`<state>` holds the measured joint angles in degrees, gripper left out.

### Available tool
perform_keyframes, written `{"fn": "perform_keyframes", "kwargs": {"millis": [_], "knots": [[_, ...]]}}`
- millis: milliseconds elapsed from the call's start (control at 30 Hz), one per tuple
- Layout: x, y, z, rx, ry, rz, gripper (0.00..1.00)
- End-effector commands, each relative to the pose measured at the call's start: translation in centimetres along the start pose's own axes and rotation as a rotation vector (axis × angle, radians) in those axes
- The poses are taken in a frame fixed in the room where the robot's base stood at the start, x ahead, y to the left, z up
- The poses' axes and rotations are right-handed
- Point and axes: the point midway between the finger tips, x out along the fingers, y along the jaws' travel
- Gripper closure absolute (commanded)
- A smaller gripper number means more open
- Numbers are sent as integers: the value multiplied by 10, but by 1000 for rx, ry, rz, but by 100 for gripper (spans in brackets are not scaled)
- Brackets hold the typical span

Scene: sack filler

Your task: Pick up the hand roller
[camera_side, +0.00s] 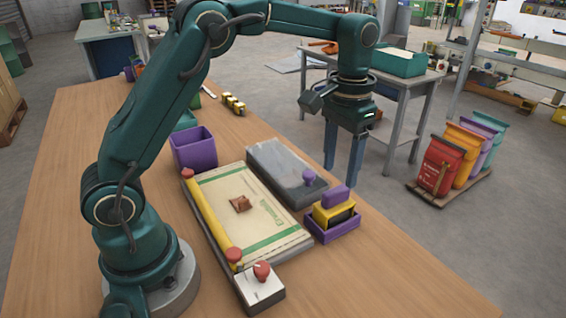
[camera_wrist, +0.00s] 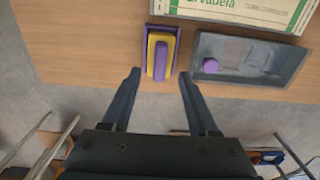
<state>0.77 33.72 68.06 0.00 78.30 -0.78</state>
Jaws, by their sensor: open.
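What looks like the hand roller is a yellow body with a dark part and a purple grip (camera_side: 335,196). It sits upright in a small purple holder (camera_side: 318,235) near the bench edge. In the wrist view the yellow body (camera_wrist: 151,60) and grip (camera_wrist: 160,60) show from above, with the holder's rim around them. My gripper (camera_side: 341,177) is open and empty, fingers pointing down, apart from the roller. In the wrist view the fingertips (camera_wrist: 159,74) stand wide, with the roller ahead and between their lines. The roller's underside is hidden.
A grey tray with a purple knob (camera_side: 308,177) stands close beside the holder. A printed sack (camera_side: 240,204) lies flat, with a red-ended yellow bar (camera_side: 210,222) along it. A purple bin (camera_side: 194,149) and a red-knobbed block (camera_side: 259,288) are nearby. The bench's front right is clear.

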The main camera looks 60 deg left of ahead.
Motion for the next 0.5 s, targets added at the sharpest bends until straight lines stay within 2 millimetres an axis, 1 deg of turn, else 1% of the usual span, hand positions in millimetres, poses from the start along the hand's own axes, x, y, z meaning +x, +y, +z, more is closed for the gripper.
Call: {"fn": "perform_keyframes", "kwargs": {"millis": [200, 300, 500], "knots": [[27, 0, 1, 0, -4, 0, 40], [36, 0, 1, 0, -2, 0, 40], [43, 0, 1, 0, 0, 0, 40]]}}
